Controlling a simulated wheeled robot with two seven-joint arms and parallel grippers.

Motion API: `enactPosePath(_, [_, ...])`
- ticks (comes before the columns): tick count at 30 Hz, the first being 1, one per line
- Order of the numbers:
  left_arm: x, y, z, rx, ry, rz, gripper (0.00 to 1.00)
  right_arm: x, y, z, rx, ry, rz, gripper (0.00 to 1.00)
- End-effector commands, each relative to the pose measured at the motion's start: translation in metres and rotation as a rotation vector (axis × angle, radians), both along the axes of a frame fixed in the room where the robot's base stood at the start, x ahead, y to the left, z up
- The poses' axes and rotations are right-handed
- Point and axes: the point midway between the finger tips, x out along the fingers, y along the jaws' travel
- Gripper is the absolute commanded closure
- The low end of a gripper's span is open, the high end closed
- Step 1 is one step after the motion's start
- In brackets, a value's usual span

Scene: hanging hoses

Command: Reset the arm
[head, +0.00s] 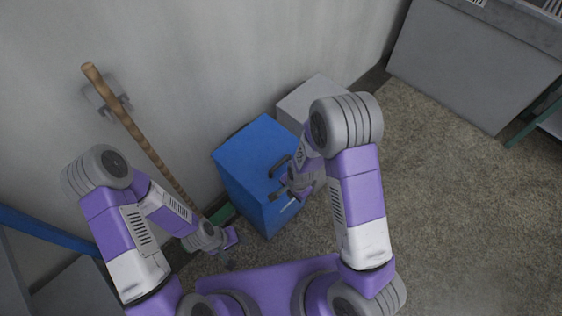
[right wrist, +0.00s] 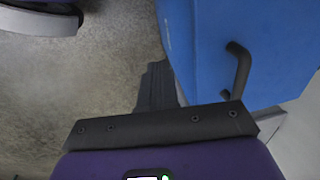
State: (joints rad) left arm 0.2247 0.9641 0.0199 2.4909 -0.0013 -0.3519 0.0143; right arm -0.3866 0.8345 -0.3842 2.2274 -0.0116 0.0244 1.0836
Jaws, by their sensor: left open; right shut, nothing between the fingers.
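My left arm comes in from the left in the head view, bent, with my left gripper (head: 226,246) low near the floor, left of the blue box. It is open, and I see nothing in it. My right arm is bent high at its elbow, and my right gripper (head: 285,194) is in front of the blue box in the head view. In the right wrist view my right gripper's fingers (right wrist: 157,88) are together with nothing between them. The blue box's side lies just right of them there; I cannot tell whether they touch it.
The blue box (head: 248,155) with a dark handle (right wrist: 238,70) stands by the wall. A grey box (head: 312,92) is behind it. A wooden-handled broom (head: 150,150) leans on a wall holder. A grey cabinet (head: 470,65) is at the upper right.

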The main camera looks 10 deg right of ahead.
Motion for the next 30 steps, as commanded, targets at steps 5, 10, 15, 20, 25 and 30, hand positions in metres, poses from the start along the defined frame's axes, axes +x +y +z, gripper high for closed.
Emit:
enactPosePath(5, [0.000,0.000,0.000,0.000,0.000,0.000,0.56,0.000,0.000,0.000,0.000,-0.001,0.000,1.00])
enactPosePath(10, [0.000,0.000,0.005,0.000,0.000,0.000,0.56,-0.011,-0.003,-0.005,0.009,0.014,0.052,1.00])
enactPosePath(15, [0.000,0.000,0.020,0.000,0.000,0.000,0.56,-0.053,-0.005,-0.018,0.065,0.036,0.266,1.00])
enactPosePath(20, [0.000,0.000,0.034,0.000,0.000,0.000,0.56,-0.092,0.003,-0.021,0.140,0.007,0.498,1.00])
enactPosePath(25, [0.000,0.000,0.042,0.000,0.000,0.000,0.56,-0.115,0.012,-0.017,0.191,-0.050,0.662,1.00])
enactPosePath(30, [0.000,0.000,0.044,0.000,0.000,0.000,0.56,-0.121,0.016,-0.015,0.204,-0.077,0.720,1.00])
